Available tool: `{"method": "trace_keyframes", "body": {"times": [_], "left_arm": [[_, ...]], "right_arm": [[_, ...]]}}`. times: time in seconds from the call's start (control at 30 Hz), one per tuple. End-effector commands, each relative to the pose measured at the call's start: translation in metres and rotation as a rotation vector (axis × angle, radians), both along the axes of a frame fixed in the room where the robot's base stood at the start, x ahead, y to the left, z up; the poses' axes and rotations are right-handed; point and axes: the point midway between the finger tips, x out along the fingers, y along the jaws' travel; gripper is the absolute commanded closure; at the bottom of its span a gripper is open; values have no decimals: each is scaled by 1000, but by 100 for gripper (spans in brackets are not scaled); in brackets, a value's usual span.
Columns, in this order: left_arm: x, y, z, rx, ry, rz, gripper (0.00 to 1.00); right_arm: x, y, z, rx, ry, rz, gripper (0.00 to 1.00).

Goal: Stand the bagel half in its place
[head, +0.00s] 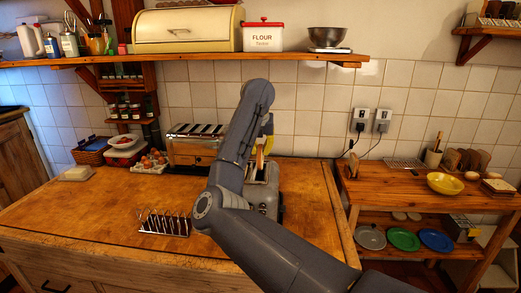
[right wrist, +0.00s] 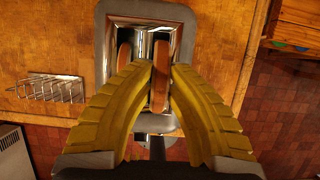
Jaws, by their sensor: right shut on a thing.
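My right gripper (head: 265,146) is over the metal toaster (head: 266,196) at the middle of the wooden counter, partly hidden behind my arm. In the right wrist view its yellow fingers (right wrist: 160,72) are shut on a brown bagel half (right wrist: 160,88), held on edge. The bagel half is over or partly in one side of the toaster's opening (right wrist: 141,38); its lower edge is hidden, so I cannot tell how deep it sits. Another brown piece (right wrist: 124,60) stands on edge in the left side of the opening. My left gripper is not in view.
A wire rack (head: 165,222) stands on the counter left of my arm. A longer toaster (head: 196,150), an egg tray (head: 151,165) and a butter dish (head: 77,174) are farther back. The counter's left front is clear. A side table (head: 405,190) carries a yellow bowl (head: 445,184).

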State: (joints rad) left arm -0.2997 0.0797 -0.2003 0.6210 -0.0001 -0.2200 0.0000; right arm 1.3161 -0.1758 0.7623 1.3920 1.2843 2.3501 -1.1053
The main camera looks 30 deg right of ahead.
Motion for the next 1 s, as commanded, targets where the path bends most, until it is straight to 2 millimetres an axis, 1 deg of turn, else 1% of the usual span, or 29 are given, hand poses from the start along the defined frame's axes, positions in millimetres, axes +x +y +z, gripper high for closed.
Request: {"method": "trace_keyframes", "body": {"times": [0.17, 1.0], "left_arm": [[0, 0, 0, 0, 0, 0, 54], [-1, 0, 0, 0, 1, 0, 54]], "right_arm": [[0, 0, -2, 1, 1, 0, 100], [0, 0, -27, 1, 1, 0, 100]]}}
